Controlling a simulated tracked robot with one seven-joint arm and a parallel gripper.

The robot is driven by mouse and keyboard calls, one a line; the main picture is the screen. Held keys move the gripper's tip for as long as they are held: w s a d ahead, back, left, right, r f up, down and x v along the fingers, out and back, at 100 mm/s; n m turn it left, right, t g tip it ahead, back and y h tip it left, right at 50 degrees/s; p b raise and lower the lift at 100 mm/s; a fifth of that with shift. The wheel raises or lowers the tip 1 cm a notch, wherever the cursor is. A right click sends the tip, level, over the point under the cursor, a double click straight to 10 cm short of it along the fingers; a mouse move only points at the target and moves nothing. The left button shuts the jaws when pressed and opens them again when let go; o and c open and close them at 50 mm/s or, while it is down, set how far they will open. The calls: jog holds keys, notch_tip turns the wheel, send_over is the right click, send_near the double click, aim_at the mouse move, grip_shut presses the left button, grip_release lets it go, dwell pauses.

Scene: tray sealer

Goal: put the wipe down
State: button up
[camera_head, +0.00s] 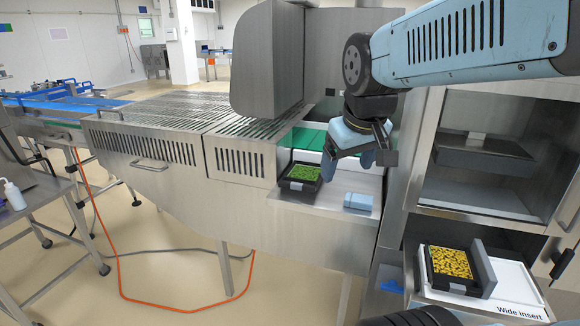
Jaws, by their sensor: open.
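A small folded light-blue block, which looks like the wipe (358,201), lies on the pale metal ledge (340,185) in front of the sealer. My gripper (348,164) hangs above and slightly left of the wipe in this view, with its blue fingers pointing down. The fingers are apart and nothing shows between them. The gripper appears clear of the wipe, though the exact height of the gap is hard to tell.
A black tray of green food (285,184) sits left of the wipe on the ledge. A black tray of yellow food (428,268) stands at lower right on a white board marked "Wide insert" (515,290). The machine's side cabinet (418,150) rises close to the right.

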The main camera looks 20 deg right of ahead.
jog(key=shift+m+t+y, duration=0.4)
jog(key=shift+m, duration=0.4)
jog(key=s, duration=0.2)
jog(key=s+a, duration=0.1)
jog(key=s, duration=0.1)
jog(key=shift+f, duration=0.15)
dwell(0.4)
